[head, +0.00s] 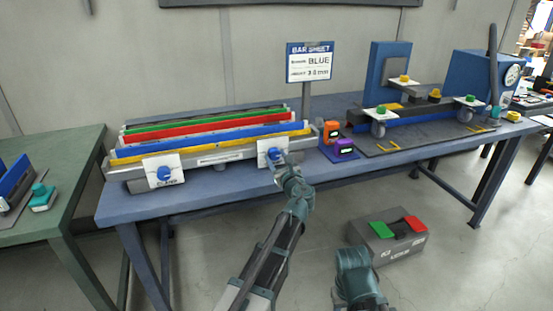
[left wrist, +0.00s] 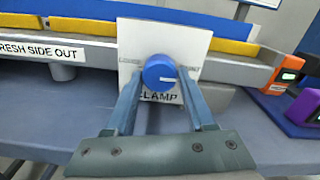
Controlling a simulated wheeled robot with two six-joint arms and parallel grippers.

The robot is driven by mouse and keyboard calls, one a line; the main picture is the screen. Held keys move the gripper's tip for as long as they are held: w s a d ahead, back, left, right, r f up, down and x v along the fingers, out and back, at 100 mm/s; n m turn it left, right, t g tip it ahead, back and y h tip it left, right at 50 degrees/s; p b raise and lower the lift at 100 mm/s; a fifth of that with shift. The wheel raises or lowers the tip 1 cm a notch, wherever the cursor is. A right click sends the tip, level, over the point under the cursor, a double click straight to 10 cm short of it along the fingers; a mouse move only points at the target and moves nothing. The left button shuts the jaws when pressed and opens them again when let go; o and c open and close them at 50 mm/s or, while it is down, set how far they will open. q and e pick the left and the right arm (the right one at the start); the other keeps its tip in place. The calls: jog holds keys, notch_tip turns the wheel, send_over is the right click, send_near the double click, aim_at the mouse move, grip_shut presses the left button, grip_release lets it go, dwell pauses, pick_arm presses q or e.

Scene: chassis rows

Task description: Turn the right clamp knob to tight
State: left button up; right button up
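The right clamp knob (head: 273,153) is a round blue knob on a white plate (head: 264,161) at the right end of the bar fixture. My right gripper's fingers are out of view.
Red, green, blue and yellow bars (head: 210,129) lie in the fixture. Orange (head: 331,132) and purple (head: 343,147) blocks stand just right of the clamp. A sign (head: 310,62) rises behind. A grey box (head: 388,243) stands on the floor.

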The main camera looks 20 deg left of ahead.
pick_arm(q)
jog(key=o, duration=0.3)
jog(key=shift+o, duration=0.2)
jog(key=v, duration=1.3)
jog(key=shift+s+d, duration=0.3)
